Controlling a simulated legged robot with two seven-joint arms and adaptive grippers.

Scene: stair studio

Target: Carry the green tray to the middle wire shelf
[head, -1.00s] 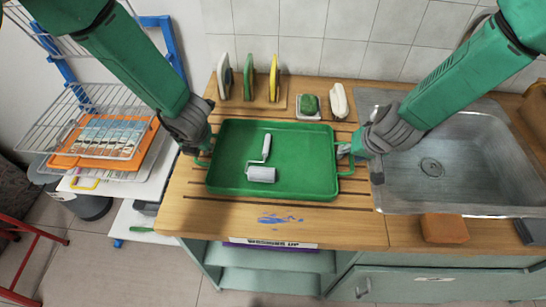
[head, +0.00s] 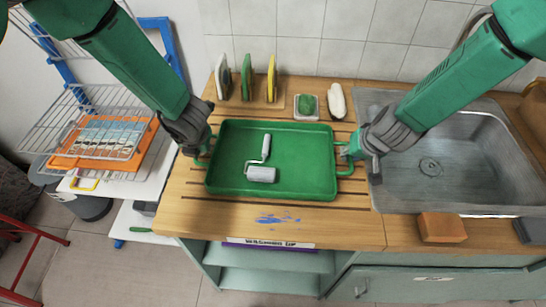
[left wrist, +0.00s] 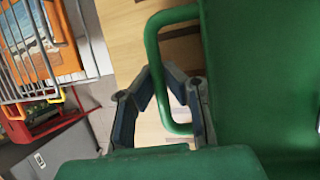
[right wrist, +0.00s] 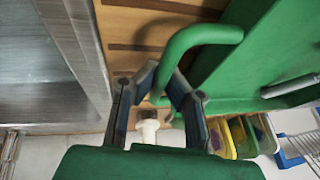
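The green tray (head: 230,150) lies flat on the wooden counter, left of the sink, with a white paint roller (head: 262,172) in it. My left gripper (head: 200,152) is at the tray's left handle; in the left wrist view its fingertips (left wrist: 161,76) close in on both sides of that handle (left wrist: 155,50). My right gripper (head: 347,152) is at the right handle; in the right wrist view its fingertips (right wrist: 164,78) are likewise on both sides of the handle (right wrist: 205,35).
The sink (head: 480,160) is right of the tray, with an orange sponge block (head: 442,227) at its front edge. Boards in a wooden rack (head: 248,80) and a soap dish (head: 305,107) stand behind the tray. A white lower shelf (head: 140,222) is below the wire shelf.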

